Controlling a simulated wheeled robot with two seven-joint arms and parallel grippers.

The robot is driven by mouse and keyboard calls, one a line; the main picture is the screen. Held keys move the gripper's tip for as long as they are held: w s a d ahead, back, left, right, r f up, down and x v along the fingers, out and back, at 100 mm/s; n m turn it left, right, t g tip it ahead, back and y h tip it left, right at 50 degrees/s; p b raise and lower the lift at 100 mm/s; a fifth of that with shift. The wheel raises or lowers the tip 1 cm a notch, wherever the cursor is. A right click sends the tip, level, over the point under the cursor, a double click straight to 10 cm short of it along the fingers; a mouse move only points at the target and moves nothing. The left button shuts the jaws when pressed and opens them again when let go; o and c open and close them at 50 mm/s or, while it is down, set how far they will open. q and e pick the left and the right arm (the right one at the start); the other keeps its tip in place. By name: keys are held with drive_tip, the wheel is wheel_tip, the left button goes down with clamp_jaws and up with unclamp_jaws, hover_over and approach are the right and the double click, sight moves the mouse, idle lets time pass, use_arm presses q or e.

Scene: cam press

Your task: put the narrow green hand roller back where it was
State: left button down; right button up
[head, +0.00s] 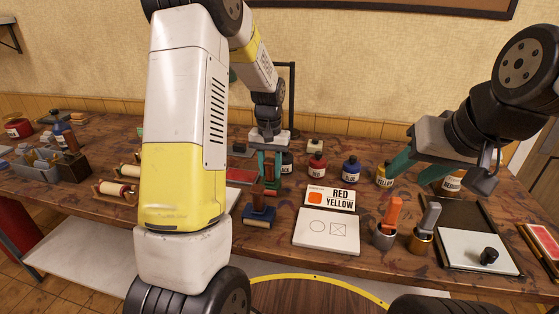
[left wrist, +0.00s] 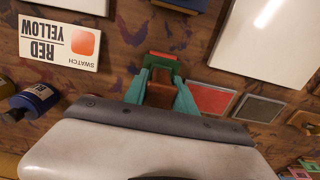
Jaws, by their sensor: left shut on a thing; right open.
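My left gripper (head: 269,165) is shut on a brown wooden thing (head: 270,174) with a green part, low over the table behind the blue-based stamp. In the left wrist view the gripper (left wrist: 161,88) grips it between teal fingers, and its green end (left wrist: 163,57) shows beyond them. I cannot tell for sure whether it is the narrow green hand roller. Rollers (head: 117,190) with pale drums and red ends lie in wooden cradles at the left, partly hidden by my left arm. My right gripper (head: 420,167) is open and empty, near the yellow ink bottle (head: 384,175).
A blue-based stamp (head: 257,216) stands in front of the left gripper. A RED YELLOW card (head: 330,198) and a white sheet (head: 325,232) lie right of it. Red (left wrist: 210,97) and dark (left wrist: 257,108) pads lie beside the held thing. Ink bottles (head: 351,169) line the back.

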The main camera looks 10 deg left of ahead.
use_arm(q)
drive_tip(key=c, duration=1)
unclamp_jaws()
drive_tip(key=shift+f, duration=0.1)
wheel_tip(320, 180, up, 12)
drive_tip(key=shift+r, duration=0.1)
drive_tip(key=shift+s+d+r+t+h, duration=0.35)
drive_tip(key=shift+s+r+t, duration=0.85)
drive_tip(key=shift+s, duration=2.85)
drive_tip(key=shift+s+d+r+t+h, duration=0.4)
drive_tip(key=shift+s+r+t, duration=0.8)
drive_tip(key=shift+s, duration=2.8)
drive_tip(key=shift+s+d+r+t+h, duration=0.55)
drive_tip(key=shift+s+r, duration=1.1)
drive_tip(key=shift+s, duration=2.4)
